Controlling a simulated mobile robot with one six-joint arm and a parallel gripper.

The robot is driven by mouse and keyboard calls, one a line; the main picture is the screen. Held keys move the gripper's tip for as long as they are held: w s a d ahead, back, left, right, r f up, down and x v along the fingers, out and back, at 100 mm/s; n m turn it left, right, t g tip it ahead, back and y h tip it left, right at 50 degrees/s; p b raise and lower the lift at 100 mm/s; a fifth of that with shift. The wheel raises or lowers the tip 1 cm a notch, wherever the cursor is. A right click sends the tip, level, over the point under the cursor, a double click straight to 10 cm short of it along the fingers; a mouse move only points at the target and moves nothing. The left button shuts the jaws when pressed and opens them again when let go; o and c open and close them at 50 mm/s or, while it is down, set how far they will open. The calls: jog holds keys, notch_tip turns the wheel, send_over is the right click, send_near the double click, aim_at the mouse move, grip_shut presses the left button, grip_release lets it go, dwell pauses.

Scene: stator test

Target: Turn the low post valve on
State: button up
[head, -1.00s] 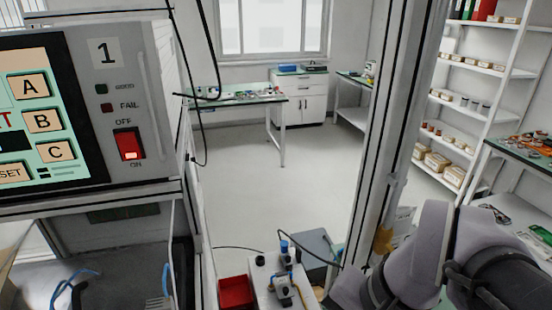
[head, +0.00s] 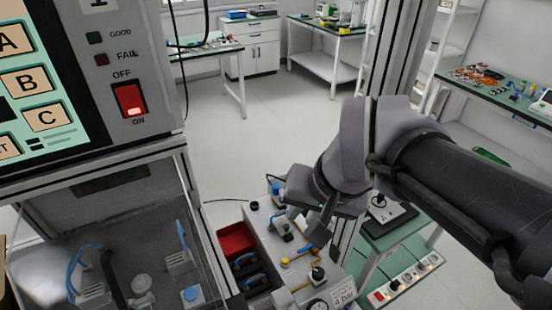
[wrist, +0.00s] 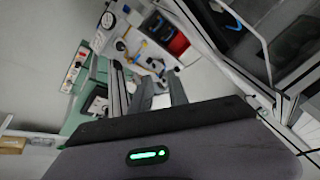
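A grey fixture top (head: 262,222) with pneumatic fittings stands low in the head view. It carries a blue-handled fitting (head: 282,225), a yellow-handled fitting (head: 298,261) and a black knob (head: 317,273). I cannot tell which one is the low post valve.
Red bin (head: 236,240) sits left of the fixture, beside dark bins with blue-handled parts. A clear-walled enclosure and a control panel (head: 130,60) fill the left. A pale upright post stands behind my arm. Open floor lies behind.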

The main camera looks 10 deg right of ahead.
jog(key=w+d+f+g+p, duration=0.1)
jog(key=w+f, duration=0.2)
jog(key=w, duration=0.4)
jog(key=w+f+n+g+h+p, duration=0.1)
jog(key=w+f, duration=0.2)
jog(key=w, duration=0.4)
jog(key=w+d+f+g+p, duration=0.1)
jog(key=w+f, duration=0.3)
jog(key=w, duration=0.2)
jog(key=w+f+n+g, duration=0.1)
jog(key=w+f, duration=0.4)
jog(key=f, duration=0.3)
jog(key=shift+d+f+h+p, duration=0.3)
jog(key=shift+d+p, duration=0.05)
jog(key=shift+p, duration=0.1)
jog(key=shift+s, duration=0.1)
